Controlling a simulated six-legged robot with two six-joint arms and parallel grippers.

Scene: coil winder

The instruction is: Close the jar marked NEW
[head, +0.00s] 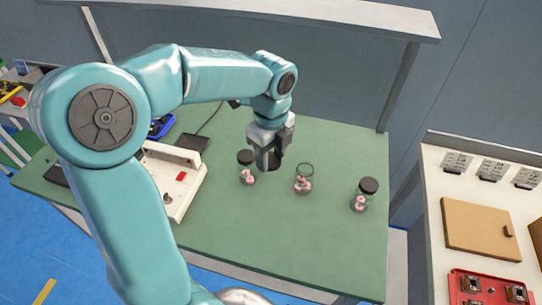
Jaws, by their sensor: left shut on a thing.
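Three small glass jars with pink pieces inside stand on the green bench top (300,235). The left jar (247,175) and the right jar (363,197) have dark lids on. The middle jar (303,180) is open at the top. My left gripper (268,161) is shut on a dark lid (277,158), above the bench between the left and middle jars, nearer the left one in the picture. The lid is partly hidden by the fingers. No NEW marking can be read on any jar. My right gripper is not in view.
A white device (180,180) with a red switch sits left of the jars, partly behind my arm. A dark box (193,143) with a cable lies behind it. A pale side table at right holds a brown board (480,230) and a red tray (485,288). The front right bench is clear.

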